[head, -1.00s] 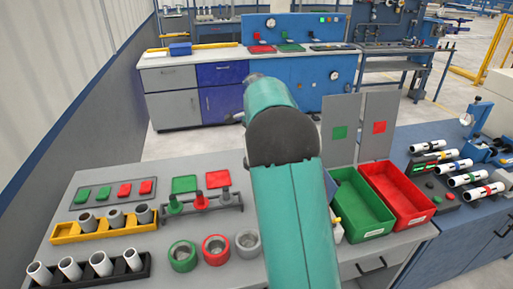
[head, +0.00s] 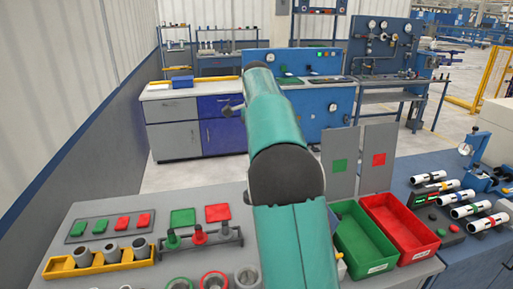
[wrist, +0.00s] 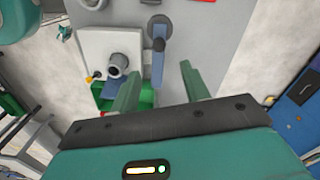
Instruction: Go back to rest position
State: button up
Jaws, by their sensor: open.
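My gripper (wrist: 160,70) shows in the wrist view with its two green fingers spread apart and nothing between them. It is above a pale fixture (wrist: 92,45) that has a short grey upright pipe (wrist: 118,64) on it, and a blue post (wrist: 160,40) beside the fixture. In the head view my teal arm rises from the bottom middle and hides part of the bench. My gripper's fingers cannot be made out there.
The grey bench (head: 180,262) holds a yellow rack (head: 98,260) of grey pipes. A green bin (head: 362,240) and a red bin (head: 402,230) stand right of my arm. A blue bench (head: 470,255) at right carries white pipes. Floor lies clear behind.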

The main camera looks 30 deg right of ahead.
jog(key=s+a+r+n+t, duration=0.35)
jog(key=s+a+n, duration=0.55)
jog(key=s+a, duration=0.5)
jog(key=s+a+f+n+t, duration=0.1)
jog(key=s+a+f+n, duration=0.3)
jog(key=s, duration=0.4)
jog(key=s+a+f+n+t, duration=0.1)
jog(key=s+a+f+n, duration=0.3)
jog(key=s, duration=0.5)
jog(key=shift+s+a+f+n, duration=0.3)
jog(key=shift+f+n, duration=0.1)
jog(key=shift+f, duration=0.45)
jog(key=shift+d, duration=0.15)
